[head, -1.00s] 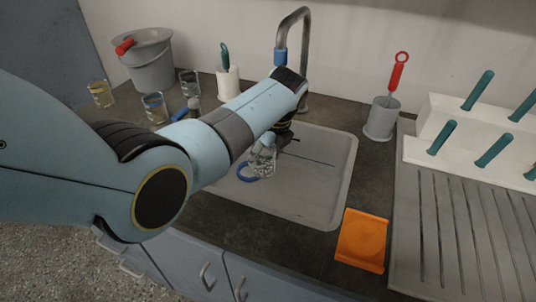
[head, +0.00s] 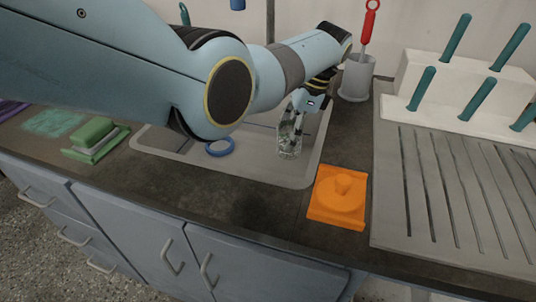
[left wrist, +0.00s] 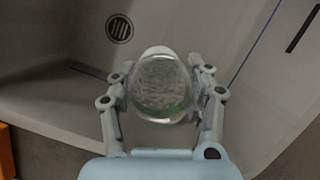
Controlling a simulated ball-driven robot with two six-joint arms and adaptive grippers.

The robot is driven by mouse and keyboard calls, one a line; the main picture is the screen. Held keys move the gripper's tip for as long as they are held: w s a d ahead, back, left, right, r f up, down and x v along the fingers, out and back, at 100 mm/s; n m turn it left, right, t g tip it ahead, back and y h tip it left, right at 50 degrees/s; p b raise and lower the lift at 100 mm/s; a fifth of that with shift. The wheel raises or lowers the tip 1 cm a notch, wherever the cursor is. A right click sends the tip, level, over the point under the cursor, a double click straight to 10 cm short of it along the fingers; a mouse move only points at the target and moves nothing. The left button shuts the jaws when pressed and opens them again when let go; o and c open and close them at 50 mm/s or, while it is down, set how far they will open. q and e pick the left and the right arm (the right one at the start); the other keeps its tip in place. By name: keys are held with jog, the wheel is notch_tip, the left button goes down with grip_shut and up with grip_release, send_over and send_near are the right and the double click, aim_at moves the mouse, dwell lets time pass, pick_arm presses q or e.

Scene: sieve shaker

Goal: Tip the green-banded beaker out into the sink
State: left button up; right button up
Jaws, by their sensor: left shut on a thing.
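A clear glass beaker (head: 289,143) is held by my left gripper (head: 300,108) over the right part of the sink (head: 297,178). It looks close to upright in the head view. In the left wrist view the same beaker (left wrist: 160,86) sits between both fingers of my left gripper (left wrist: 162,98), which is shut on it. A faint green tint shows at its edge there. Pale mottling shows through the glass; I cannot tell whether it is contents. The sink drain (left wrist: 119,28) is at the upper left of that view. My right gripper is not in view.
A blue ring (head: 220,147) lies in the sink, left of the beaker. A grey cup with a red-handled tool (head: 357,78) stands behind, beside a white rack (head: 420,100) and ribbed drainboard (head: 470,195).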

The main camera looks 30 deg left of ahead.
pick_arm(q)
jog(key=shift+w+d+r+b, duration=0.15)
jog(key=shift+w+r+b, duration=0.15)
jog(key=shift+w, duration=0.35)
jog(key=shift+w+d+r+b, duration=0.15)
jog(key=shift+w+r, duration=0.1)
jog(key=shift+w, duration=0.35)
jog(key=shift+w+d+r+b, duration=0.15)
jog(key=shift+w+r+b, duration=0.15)
jog(key=shift+w, duration=0.35)
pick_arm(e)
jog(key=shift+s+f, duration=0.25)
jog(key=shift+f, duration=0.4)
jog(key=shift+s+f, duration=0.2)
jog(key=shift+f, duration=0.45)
